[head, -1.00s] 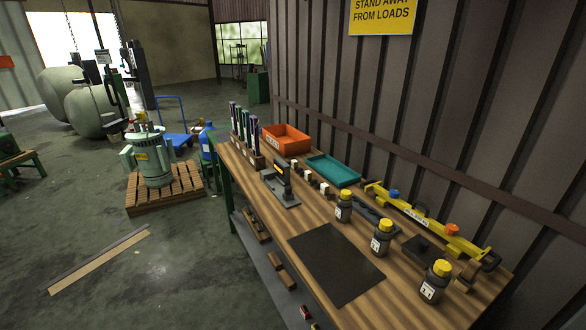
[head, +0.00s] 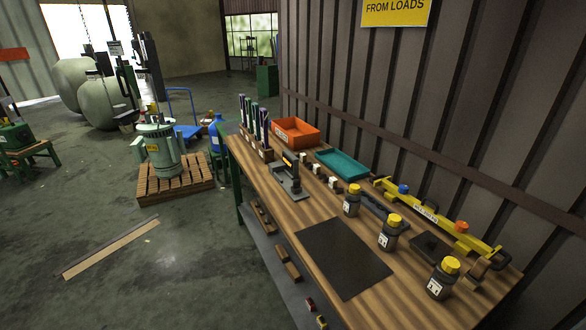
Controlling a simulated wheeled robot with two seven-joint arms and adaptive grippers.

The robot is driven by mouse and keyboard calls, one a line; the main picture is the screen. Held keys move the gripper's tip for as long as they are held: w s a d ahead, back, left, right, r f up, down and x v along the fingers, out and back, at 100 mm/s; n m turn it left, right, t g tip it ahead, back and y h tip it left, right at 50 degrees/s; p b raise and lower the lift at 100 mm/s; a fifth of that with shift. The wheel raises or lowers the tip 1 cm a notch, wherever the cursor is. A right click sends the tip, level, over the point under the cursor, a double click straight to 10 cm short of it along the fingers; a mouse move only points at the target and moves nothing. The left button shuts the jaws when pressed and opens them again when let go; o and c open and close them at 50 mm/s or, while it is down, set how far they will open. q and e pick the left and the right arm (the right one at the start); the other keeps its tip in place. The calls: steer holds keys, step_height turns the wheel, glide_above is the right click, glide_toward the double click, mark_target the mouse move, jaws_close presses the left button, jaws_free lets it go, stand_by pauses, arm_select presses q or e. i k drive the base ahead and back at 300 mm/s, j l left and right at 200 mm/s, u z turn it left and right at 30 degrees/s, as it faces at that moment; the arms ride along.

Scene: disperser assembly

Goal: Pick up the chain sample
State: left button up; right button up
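I cannot clearly make out the chain sample. A dark long object (head: 378,208) lies on the wooden workbench (head: 290,212) behind the yellow-capped bottles, partly hidden by them; I cannot tell whether it is a chain. Chains (head: 83,22) hang at the far left in the background, well away from the bench. Neither of my grippers is in view.
On the bench are a black mat (head: 343,257), yellow-capped bottles (head: 388,236), a yellow beam (head: 440,216), a teal tray (head: 344,167), an orange bin (head: 296,133) and a dark stand (head: 287,180).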

mark_target(303, 156)
steer(key=i+j+z, duration=0.1)
steer(key=j, duration=0.35)
steer(key=i+j+z, duration=0.1)
steer(key=i+j, duration=0.25)
steer(key=i+j+z, duration=0.1)
steer(key=j, duration=0.5)
steer(key=i+j+z, duration=0.1)
steer(key=i+j, duration=0.15)
steer(key=j, duration=0.25)
steer(key=i+j+z, duration=0.15)
steer(key=j, duration=0.35)
steer(key=i+j+z, duration=0.1)
steer(key=j, duration=0.4)
steer(key=i+j+z, duration=0.1)
steer(key=j, duration=0.45)
steer(key=i+j+z, duration=0.1)
steer(key=j, duration=0.4)
